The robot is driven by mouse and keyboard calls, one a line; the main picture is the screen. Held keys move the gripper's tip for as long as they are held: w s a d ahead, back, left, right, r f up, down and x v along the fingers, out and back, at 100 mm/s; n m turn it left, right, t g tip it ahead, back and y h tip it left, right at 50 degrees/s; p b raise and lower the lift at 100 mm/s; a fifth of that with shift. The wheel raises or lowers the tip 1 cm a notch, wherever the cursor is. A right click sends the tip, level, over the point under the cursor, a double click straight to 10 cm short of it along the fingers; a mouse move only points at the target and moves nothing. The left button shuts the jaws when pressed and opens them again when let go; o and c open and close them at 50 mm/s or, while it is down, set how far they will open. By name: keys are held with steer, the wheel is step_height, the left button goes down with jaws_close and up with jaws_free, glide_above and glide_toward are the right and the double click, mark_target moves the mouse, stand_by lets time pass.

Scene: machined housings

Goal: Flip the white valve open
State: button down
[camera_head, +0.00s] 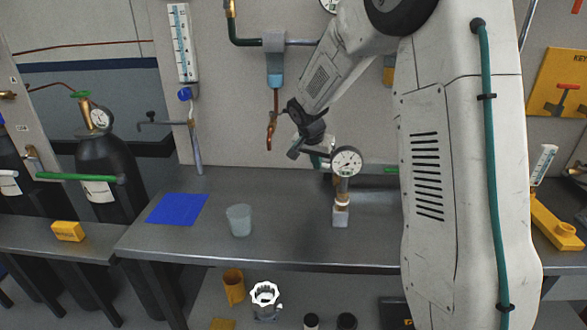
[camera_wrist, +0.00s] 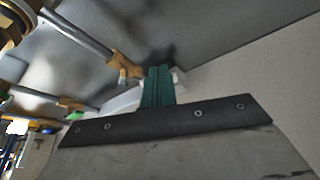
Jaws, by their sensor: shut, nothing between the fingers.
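In the wrist view, the green fingers of my gripper (camera_wrist: 157,88) are shut together with nothing between them. A white part (camera_wrist: 122,101), possibly the white valve's handle, shows beside and behind the fingers. It is partly hidden by them, and I cannot tell whether they touch. A brass fitting (camera_wrist: 121,66) on a grey pipe is just left of the fingertips. In the head view, my gripper (camera_head: 318,160) is just left of a round pressure gauge (camera_head: 346,161), which stands on a brass stem above a pale block (camera_head: 341,216). The gauge partly hides the area behind it.
A grey bench (camera_head: 285,248) carries a translucent cup (camera_head: 239,220) and a blue sheet (camera_head: 177,209). A white handwheel (camera_head: 265,293) is below the bench. Pipes and a thermometer (camera_head: 182,43) are on the wall. The bench between cup and gauge is clear.

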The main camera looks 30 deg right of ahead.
steer(key=shift+w+d, duration=0.7)
steer(key=shift+w, duration=0.15)
steer(key=shift+w+d, duration=0.1)
steer(key=shift+r, duration=0.1)
steer(key=shift+r, duration=0.3)
steer(key=s+a+r, duration=0.2)
steer(key=s+a, duration=0.5)
steer(key=a, duration=0.3)
steer(key=shift+s+a, duration=0.3)
steer(key=shift+s, duration=0.05)
